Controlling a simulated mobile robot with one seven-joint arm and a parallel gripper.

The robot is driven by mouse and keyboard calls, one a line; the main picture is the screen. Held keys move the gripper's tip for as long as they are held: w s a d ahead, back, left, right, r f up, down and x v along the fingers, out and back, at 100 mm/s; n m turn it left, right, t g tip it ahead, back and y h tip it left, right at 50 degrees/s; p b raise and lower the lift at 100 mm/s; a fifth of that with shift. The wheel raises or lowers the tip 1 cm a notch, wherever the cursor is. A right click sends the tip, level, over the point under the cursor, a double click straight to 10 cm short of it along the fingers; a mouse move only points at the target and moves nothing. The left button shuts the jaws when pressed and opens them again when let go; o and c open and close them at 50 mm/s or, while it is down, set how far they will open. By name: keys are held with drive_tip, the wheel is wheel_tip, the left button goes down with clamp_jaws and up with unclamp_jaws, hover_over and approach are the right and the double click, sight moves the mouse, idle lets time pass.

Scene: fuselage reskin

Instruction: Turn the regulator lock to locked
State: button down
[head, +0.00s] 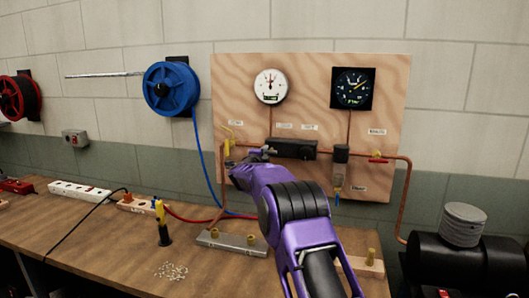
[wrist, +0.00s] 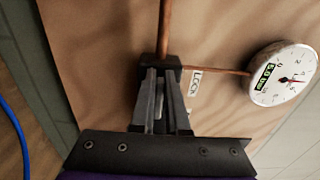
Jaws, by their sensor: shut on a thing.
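The black regulator (head: 295,150) sits in the copper pipe on the plywood panel (head: 320,85). My gripper (head: 266,152) is at the regulator's left end, its fingers pointing at the panel. In the wrist view my gripper (wrist: 161,78) has its two dark fingers close together at a dark fitting (wrist: 161,64) under a copper pipe, beside a label reading LOCK (wrist: 194,84). The fingers are shut on the regulator lock, which they mostly hide. I cannot tell which way the lock is turned.
A white dial gauge (head: 270,86) and a black gauge (head: 353,88) are above. A yellow-handled valve (head: 228,146) is close left of my gripper, a red valve handle (head: 380,157) to the right. A blue hose (head: 206,170) hangs left. Tools and a power strip (head: 80,190) lie on the bench.

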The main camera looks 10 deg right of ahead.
idle(0.4)
drive_tip(key=c, duration=0.9)
unclamp_jaws()
drive_tip(key=b+v, duration=0.3)
drive_tip(key=v, duration=1.4)
drive_tip(key=shift+s, duration=0.2)
